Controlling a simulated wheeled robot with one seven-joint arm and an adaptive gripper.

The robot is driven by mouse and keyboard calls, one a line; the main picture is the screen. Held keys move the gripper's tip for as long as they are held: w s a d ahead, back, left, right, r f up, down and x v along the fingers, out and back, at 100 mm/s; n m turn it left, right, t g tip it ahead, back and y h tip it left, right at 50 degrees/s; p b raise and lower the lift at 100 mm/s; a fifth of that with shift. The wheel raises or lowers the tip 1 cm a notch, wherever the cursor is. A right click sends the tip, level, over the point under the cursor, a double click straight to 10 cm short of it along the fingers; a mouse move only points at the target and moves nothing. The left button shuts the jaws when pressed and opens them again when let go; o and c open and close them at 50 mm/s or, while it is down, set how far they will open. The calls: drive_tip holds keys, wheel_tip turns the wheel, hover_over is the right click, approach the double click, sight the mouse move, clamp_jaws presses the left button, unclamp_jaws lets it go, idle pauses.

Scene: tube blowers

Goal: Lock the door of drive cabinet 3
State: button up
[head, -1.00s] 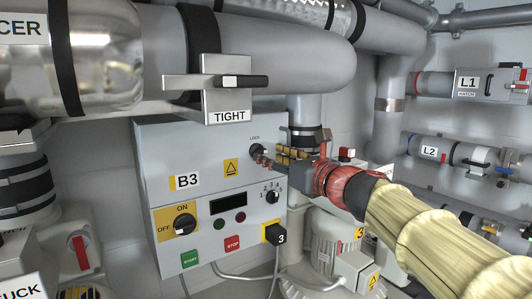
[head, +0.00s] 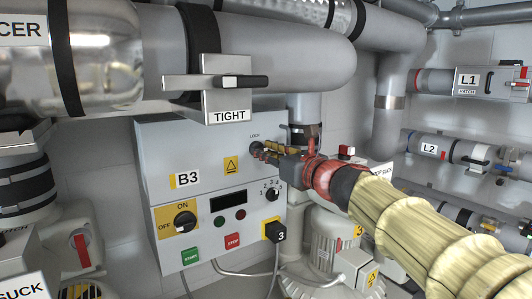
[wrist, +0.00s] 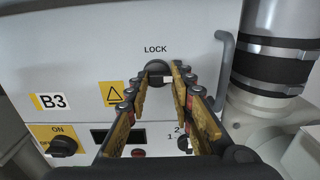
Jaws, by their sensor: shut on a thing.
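Drive cabinet 3 is the grey cabinet marked B3 (head: 215,150), standing in the middle of the head view with its door closed flush. A round dark lock knob (wrist: 157,67) sits under the word LOCK, high on the door's right side. In the head view the lock (head: 255,146) is partly covered by my fingers. My gripper (wrist: 161,80) has its yellow-padded fingers on both sides of the knob, shut on it. It reaches in from the right in the head view (head: 264,151). The knob's turned position is mostly hidden.
A bent grey handle (wrist: 222,65) stands right of the lock, close to my right finger. Below are an ON/OFF switch (head: 184,221), a selector knob (head: 272,194) and a plug (head: 275,232). A large pipe with a TIGHT lever (head: 229,116) hangs above.

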clamp_jaws()
drive_tip(key=shift+f+n+b, duration=0.1)
drive_tip(key=shift+n+b, duration=0.2)
drive_tip(key=shift+b, duration=0.1)
drive_tip(key=n+b, duration=1.6)
drive_tip(key=n, duration=0.1)
drive_tip(key=shift+s+a+r, duration=0.1)
drive_tip(key=shift+a+r, duration=0.1)
drive_tip(key=shift+n+b, duration=0.3)
